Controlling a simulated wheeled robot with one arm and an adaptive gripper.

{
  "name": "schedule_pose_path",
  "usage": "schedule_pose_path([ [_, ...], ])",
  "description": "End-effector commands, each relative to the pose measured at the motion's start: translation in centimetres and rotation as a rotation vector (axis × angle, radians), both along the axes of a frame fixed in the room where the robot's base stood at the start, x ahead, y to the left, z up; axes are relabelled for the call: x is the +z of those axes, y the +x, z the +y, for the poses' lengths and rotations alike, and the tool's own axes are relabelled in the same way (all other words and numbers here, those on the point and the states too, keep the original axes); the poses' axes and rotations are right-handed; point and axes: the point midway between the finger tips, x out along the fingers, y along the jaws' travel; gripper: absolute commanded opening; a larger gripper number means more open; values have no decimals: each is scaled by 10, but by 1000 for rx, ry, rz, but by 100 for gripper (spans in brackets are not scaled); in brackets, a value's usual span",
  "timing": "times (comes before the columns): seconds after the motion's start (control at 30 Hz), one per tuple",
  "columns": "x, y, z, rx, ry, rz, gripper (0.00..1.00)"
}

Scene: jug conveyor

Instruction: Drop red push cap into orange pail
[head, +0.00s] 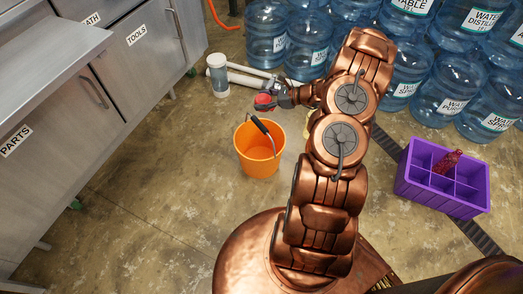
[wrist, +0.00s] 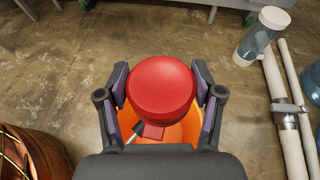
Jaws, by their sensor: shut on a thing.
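The red push cap (wrist: 161,86) is round with a smooth domed top. It is held between the two fingers of my gripper (wrist: 160,100), which is shut on it. In the head view the red cap (head: 264,100) shows at the end of my arm, above the far side of the pail. The orange pail (head: 259,153) stands upright on the floor with its dark handle grip across its opening. In the wrist view the orange pail (wrist: 180,133) lies below and behind the cap, mostly hidden by the cap and my gripper.
A clear canister (head: 218,76) and white pipes (head: 250,77) lie behind the pail. Large blue water jugs (head: 430,100) fill the back right. A purple divided crate (head: 440,190) with a red item stands at right. Steel cabinets (head: 95,90) line the left. Floor left of the pail is clear.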

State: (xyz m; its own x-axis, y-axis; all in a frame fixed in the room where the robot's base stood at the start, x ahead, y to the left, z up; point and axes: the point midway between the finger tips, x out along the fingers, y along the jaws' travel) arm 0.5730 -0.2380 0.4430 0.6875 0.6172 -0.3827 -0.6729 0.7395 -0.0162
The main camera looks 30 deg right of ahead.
Motion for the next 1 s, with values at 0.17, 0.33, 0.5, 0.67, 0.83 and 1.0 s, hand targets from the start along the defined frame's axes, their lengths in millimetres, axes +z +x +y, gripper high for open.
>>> schedule_pose_path([
  [0.17, -17, 0, 0, -2, 0, 2, 52],
  [0.33, -36, 0, 0, -1, 1, 2, 52],
  [0.5, -52, 0, 0, -1, 1, 2, 52],
  [0.67, -57, 0, 0, 0, 1, 1, 52],
  [0.83, -56, 0, 0, 0, 1, 1, 51],
  [1.0, -56, 0, 0, 0, 1, 1, 77],
])
